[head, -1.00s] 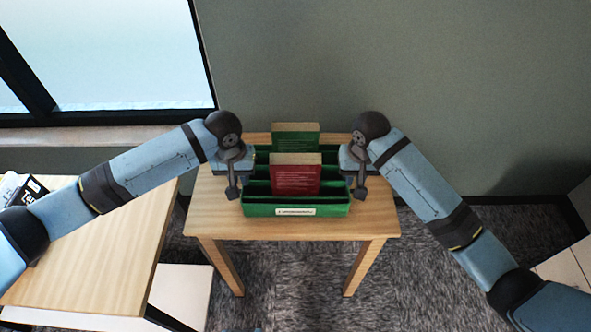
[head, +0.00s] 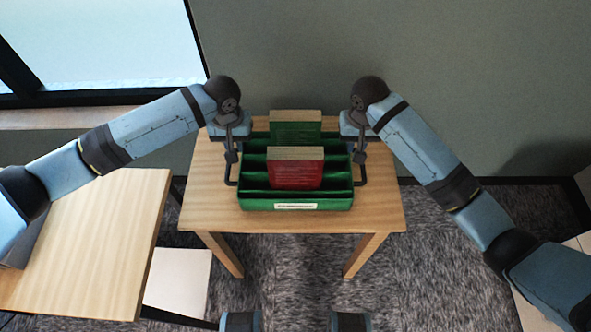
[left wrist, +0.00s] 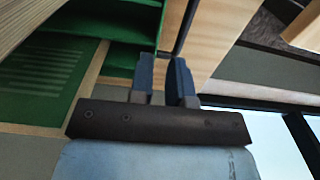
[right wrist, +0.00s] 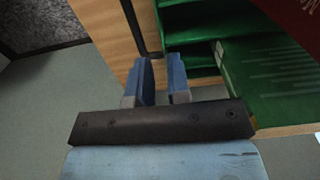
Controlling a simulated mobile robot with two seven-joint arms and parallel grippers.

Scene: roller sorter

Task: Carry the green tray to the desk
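The green tray (head: 297,203) sits on a small wooden table (head: 215,205) against the wall. It has slots across it and a white label on its front. A red book (head: 296,172) and a green book (head: 296,122) stand in it. Dark handles (head: 231,170) (head: 363,170) show at its two sides. My left gripper (head: 231,136) is at the tray's left side, my right gripper (head: 358,136) at its right side. In the wrist views both pairs of fingers (left wrist: 164,65) (right wrist: 163,65) are apart, near the handle bars; contact is unclear.
A larger wooden desk (head: 100,235) stands at the left, with a dark item (head: 25,245) partly hidden by my arm. A white surface (head: 180,280) is low beside it. A gap of carpet lies between desk and table. A wall and window are behind.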

